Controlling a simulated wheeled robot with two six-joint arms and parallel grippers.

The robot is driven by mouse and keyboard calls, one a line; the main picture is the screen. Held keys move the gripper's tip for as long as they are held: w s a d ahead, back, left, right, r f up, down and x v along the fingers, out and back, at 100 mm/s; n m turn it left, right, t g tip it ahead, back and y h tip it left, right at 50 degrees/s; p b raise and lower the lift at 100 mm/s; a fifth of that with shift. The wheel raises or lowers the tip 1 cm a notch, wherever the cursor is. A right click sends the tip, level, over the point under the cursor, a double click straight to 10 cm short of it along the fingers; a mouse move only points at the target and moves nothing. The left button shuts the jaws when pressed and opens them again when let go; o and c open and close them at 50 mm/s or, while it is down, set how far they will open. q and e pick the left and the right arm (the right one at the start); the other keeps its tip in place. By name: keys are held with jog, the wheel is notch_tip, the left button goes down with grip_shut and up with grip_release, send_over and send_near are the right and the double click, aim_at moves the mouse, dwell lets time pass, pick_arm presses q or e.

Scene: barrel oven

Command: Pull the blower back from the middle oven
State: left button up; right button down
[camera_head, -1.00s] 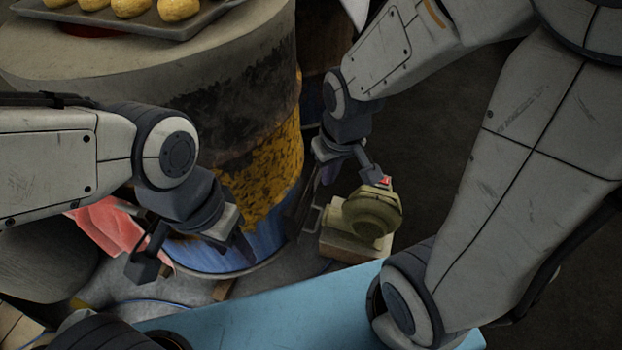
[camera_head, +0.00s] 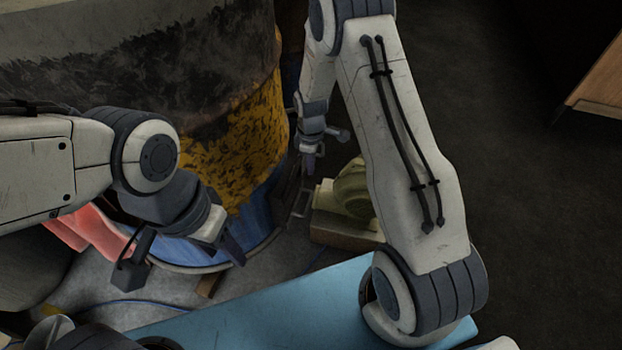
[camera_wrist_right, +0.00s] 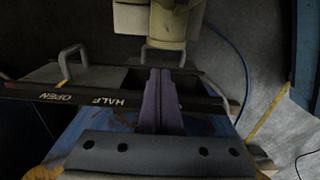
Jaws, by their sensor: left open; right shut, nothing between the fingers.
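The olive-green blower (camera_head: 352,190) sits on a wooden block (camera_head: 340,232) on the floor, right of the barrel oven (camera_head: 240,140) with its black, yellow and blue wall. My right arm hides its right side. My right gripper (camera_head: 309,165) is shut and empty, pointing down between oven and blower. In the right wrist view, its fingers (camera_wrist_right: 160,98) are together before a dark bar (camera_wrist_right: 110,96) marked OPEN and HALF. The blower's lower part (camera_wrist_right: 150,22) is at the top, apart from the fingers. My left gripper (camera_head: 234,250) is open at the oven's lower front.
A blue flat surface (camera_head: 260,310) lies in front. Metal loop handles (camera_wrist_right: 72,58) stand near the marked bar. Pink cloth (camera_head: 90,232) hangs at the left. A blue cable (camera_wrist_right: 238,60) runs on the floor. The dark floor at right is open up to a wooden piece (camera_head: 595,95).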

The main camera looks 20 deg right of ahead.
notch_tip(320, 180, down, 10)
jog(key=b, duration=0.5)
jog(key=shift+r, duration=0.2)
jog(key=shift+r, duration=0.1)
